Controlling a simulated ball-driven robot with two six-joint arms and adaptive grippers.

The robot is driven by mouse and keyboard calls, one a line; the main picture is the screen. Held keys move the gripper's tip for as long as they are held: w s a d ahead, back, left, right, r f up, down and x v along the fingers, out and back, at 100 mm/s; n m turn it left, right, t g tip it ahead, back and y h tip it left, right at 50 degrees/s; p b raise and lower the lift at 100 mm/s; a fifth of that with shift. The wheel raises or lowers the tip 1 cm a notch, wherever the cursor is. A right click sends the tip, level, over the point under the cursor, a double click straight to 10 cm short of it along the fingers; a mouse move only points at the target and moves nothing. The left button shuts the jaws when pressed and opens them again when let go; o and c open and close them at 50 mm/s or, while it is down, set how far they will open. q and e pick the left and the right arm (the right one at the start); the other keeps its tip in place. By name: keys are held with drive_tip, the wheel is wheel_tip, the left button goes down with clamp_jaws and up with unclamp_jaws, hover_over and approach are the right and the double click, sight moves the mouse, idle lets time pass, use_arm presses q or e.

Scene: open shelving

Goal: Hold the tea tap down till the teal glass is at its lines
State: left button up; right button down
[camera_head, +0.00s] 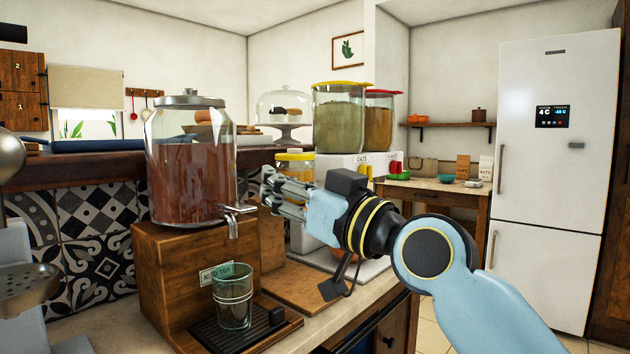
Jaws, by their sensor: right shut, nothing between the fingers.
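The glass dispenser (190,175) of reddish-brown tea stands on a wooden box with an "ICED TEA" label (216,273). Its metal tap (234,217) sticks out low on the right side. The teal glass (233,312) stands upright below the tap on a black drip tray (212,338). Pale lines ring the glass, and I see no dark tea in it. My right gripper (268,188) is shut and empty, up and to the right of the tap, seemingly apart from it. My left gripper is out of view.
Jars with yellow (341,120) and red (379,122) lids stand on a white dispenser behind my right arm. A yellow-lidded jar (296,168) is just behind my gripper. A metal appliance part (28,287) is at the left edge. A fridge (552,180) stands right.

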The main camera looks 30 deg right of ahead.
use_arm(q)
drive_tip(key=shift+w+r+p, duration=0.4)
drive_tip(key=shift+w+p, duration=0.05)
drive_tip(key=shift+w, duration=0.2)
use_arm(e)
drive_tip(key=v, duration=0.6)
drive_tip(key=shift+d+r, duration=0.15)
drive_tip(key=shift+d, duration=0.05)
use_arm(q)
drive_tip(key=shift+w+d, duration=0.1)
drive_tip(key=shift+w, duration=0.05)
